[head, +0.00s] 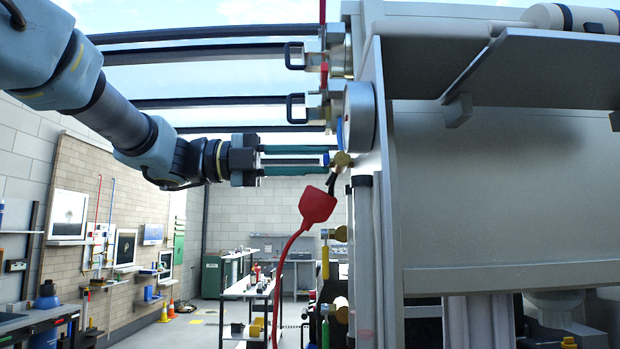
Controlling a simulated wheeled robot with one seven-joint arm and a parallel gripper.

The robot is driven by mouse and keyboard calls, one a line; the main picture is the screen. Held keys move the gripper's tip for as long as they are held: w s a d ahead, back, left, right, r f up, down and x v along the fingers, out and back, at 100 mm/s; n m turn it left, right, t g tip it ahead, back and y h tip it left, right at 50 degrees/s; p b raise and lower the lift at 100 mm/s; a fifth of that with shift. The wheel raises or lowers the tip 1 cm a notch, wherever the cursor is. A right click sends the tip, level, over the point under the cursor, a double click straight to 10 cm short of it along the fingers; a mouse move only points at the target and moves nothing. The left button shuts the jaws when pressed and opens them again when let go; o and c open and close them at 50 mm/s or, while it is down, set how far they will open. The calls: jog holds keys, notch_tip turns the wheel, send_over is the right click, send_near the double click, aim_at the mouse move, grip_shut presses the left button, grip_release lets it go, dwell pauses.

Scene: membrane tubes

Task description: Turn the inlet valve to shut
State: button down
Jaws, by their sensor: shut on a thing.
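My gripper (328,160) reaches in from the left, with its two long teal fingers pointing right at the side of the grey cabinet. Its fingertips are at a small brass valve (342,160), which I take as the inlet valve. The fingers are closed on its handle, which is mostly hidden between them, so its exact angle cannot be told. A short dark piece (332,183) hangs below the brass body.
A round gauge (360,116) sits just above the valve. Higher fittings with black handles (294,56) stick out left from the cabinet (490,200). A valve with a yellow handle (326,262) is below. A workbench (248,288) stands behind. Open air lies left of the valve.

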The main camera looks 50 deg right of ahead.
jog(key=w+d+f+m+b, duration=0.3)
jog(key=d+f+m+b, duration=0.1)
jog(key=m+b, duration=1.2)
jog(key=shift+f+b, duration=0.15)
jog(key=shift+b, duration=1.7)
jog(key=c, duration=0.8)
grip_release()
jog(key=shift+o, duration=0.2)
jog(key=v, duration=1)
jog(key=shift+w+a, duration=0.25)
jog(key=shift+w, duration=0.05)
